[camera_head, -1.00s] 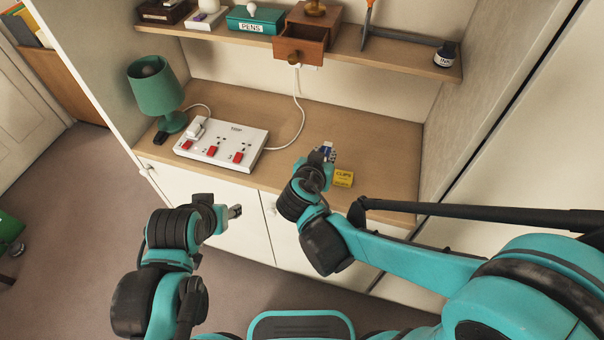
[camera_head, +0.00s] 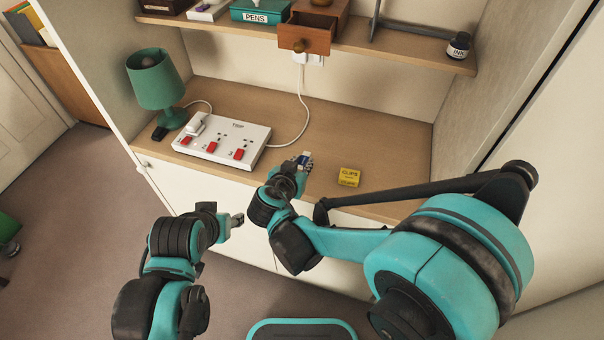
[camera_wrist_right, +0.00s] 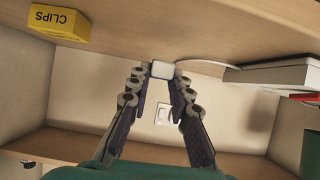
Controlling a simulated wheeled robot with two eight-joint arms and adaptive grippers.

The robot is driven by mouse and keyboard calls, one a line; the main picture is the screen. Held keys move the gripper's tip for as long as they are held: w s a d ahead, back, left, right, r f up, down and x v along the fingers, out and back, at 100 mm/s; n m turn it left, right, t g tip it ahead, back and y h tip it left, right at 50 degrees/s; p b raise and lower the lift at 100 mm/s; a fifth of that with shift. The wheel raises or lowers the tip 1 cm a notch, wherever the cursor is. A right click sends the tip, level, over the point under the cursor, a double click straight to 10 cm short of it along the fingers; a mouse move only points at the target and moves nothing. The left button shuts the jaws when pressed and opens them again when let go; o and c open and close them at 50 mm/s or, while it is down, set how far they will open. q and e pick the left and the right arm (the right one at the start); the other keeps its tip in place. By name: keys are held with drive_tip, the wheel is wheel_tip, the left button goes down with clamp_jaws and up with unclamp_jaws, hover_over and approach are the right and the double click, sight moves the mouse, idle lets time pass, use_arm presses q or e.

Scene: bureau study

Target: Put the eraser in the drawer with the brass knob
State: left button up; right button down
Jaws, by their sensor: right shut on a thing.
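My right gripper (camera_head: 304,160) is shut on the eraser, a small white block with some blue, just above the desk's front part. In the right wrist view the eraser's white end (camera_wrist_right: 162,71) shows between the fingertips (camera_wrist_right: 162,78). A small brown wooden drawer (camera_head: 318,42) with a round brownish knob (camera_head: 298,46) sticks out, open, from a box on the upper shelf. The knob's metal is hard to tell. The drawer's inside is only partly visible. My left gripper (camera_head: 237,220) hangs in front of the desk's cupboard, away from these things; its jaws are too small to read.
The desk (camera_head: 320,130) holds a yellow clips box (camera_head: 349,177), a white power strip (camera_head: 222,139) with a cable, and a green lamp (camera_head: 155,80). The shelf (camera_head: 240,32) carries a green pens box (camera_head: 259,11) and an ink bottle (camera_head: 459,46). The desk's right part is clear.

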drive_tip(key=shift+f+b, duration=0.85)
drive_tip(key=shift+f, duration=1)
drive_tip(key=shift+f, duration=0.15)
drive_tip(key=c, duration=1.4)
unclamp_jaws()
